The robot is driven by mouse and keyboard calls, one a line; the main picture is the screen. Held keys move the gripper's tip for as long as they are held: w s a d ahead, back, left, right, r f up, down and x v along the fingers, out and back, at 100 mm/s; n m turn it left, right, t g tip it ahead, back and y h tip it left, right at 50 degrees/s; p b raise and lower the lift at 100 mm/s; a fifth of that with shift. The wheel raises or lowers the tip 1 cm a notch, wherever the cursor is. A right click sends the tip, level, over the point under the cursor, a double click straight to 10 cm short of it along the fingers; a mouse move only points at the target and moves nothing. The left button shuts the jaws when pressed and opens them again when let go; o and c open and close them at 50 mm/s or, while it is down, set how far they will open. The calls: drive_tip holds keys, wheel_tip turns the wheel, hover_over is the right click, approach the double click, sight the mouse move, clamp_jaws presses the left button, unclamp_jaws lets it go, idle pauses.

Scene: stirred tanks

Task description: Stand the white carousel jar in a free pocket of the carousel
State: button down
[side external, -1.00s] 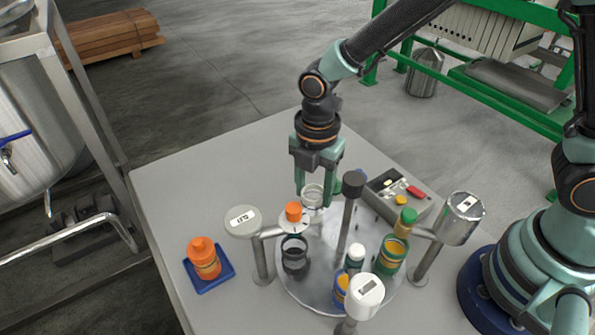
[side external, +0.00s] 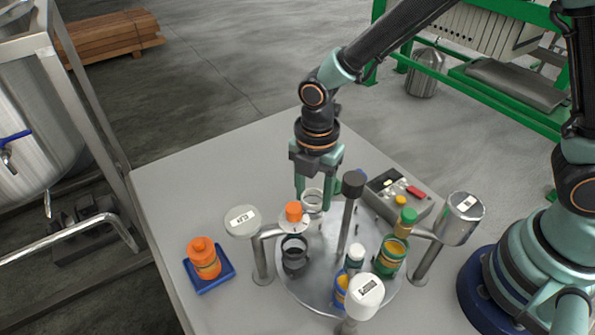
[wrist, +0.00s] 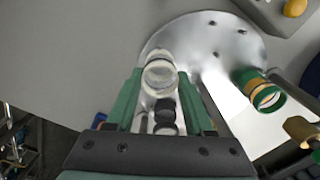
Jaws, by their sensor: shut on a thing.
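My gripper (side external: 314,197) points down over the back left edge of the carousel. It is shut on the white carousel jar (side external: 313,203), a pale, translucent open-topped cylinder. In the wrist view, the jar (wrist: 159,76) sits between the fingertips of my gripper (wrist: 160,88). It looks roughly upright. I cannot tell whether its base touches the carousel. The carousel (side external: 320,262) is a round metal plate with a central black-topped post (side external: 349,215). It carries a black jar (side external: 294,254) at the left and a green jar (side external: 391,258) at the right. Small holes show in its plate (wrist: 190,34).
Posts with a white labelled head (side external: 242,220), another white head (side external: 366,290) and a metal head (side external: 464,215) surround the carousel. An orange bottle (side external: 204,260) stands on a blue tray (side external: 226,274). A control box (side external: 412,190) stands behind.

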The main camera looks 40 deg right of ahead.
drive_tip(key=shift+f, duration=0.2)
idle(0.6)
unclamp_jaws()
drive_tip(key=shift+r, duration=4)
drive_tip(key=s+d+r+m+t, duration=0.2)
drive_tip(key=d+r+m, duration=0.3)
drive_tip(key=d+m, duration=0.4)
drive_tip(key=s+d+r+m+t, duration=0.3)
drive_tip(key=d+r+m, duration=0.3)
drive_tip(key=m, duration=0.8)
drive_tip(key=d, duration=0.3)
drive_tip(key=shift+t, duration=0.3)
